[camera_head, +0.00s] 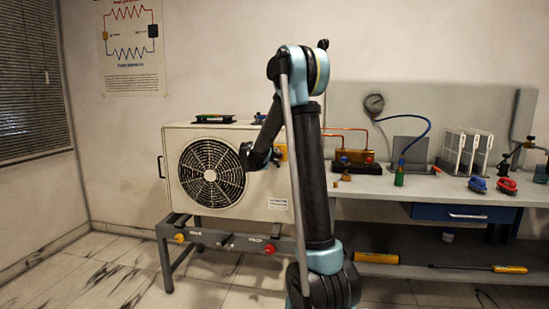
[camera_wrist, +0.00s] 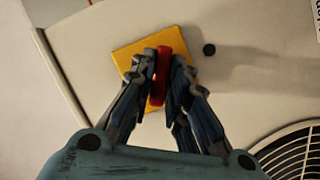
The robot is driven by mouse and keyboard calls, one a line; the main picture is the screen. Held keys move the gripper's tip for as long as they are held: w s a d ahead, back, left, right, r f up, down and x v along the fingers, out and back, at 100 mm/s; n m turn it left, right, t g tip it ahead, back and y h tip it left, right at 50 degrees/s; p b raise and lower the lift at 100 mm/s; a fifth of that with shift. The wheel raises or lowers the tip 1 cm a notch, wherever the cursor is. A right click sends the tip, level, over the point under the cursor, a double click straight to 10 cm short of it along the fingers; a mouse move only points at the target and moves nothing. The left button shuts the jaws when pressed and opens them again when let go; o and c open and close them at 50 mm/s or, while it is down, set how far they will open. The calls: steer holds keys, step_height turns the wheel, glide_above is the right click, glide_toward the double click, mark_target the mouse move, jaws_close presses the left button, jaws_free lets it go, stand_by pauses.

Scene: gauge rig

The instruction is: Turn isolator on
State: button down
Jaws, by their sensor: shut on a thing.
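The isolator is a yellow square plate (camera_wrist: 128,58) with a red handle (camera_wrist: 160,76) on the pale housing of the fan unit. In the wrist view, my gripper (camera_wrist: 163,66) has both fingers closed on the red handle, one on each side. The handle runs nearly upright in that picture, while the plate looks slightly tilted. In the head view, the yellow plate (camera_head: 281,152) shows at the right of the fan unit (camera_head: 255,180), partly behind my arm. My gripper is mostly hidden there, and any on or off marks are too small to read.
The fan grille (camera_wrist: 295,158) is at the lower right of the wrist view. The unit stands on a grey metal frame (camera_head: 170,231). To the right, a workbench (camera_head: 440,192) holds a gauge (camera_head: 374,104), a blue hose and red and blue tools. Floor at the left is clear.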

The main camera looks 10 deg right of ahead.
steer(key=m+y, duration=0.1)
steer(key=m, duration=0.1)
steer(key=m+y, duration=0.2)
steer(key=m, duration=0.1)
steer(key=d+m+y, duration=0.1)
steer(key=m, duration=0.1)
steer(key=shift+r+t+y, duration=0.2)
steer(key=shift+t+y, duration=0.1)
steer(key=shift+y, duration=0.1)
steer(key=shift+m, duration=0.4)
steer(key=shift+w, duration=0.1)
steer(key=c, duration=1.6)
jaws_free()
steer(key=shift+w+f, duration=0.45)
steer(key=shift+f, duration=0.15)
steer(key=shift+s+a+r, duration=0.15)
steer(key=shift+s+r, duration=0.2)
steer(key=shift+s, duration=0.05)
steer(key=shift+s, duration=0.15)
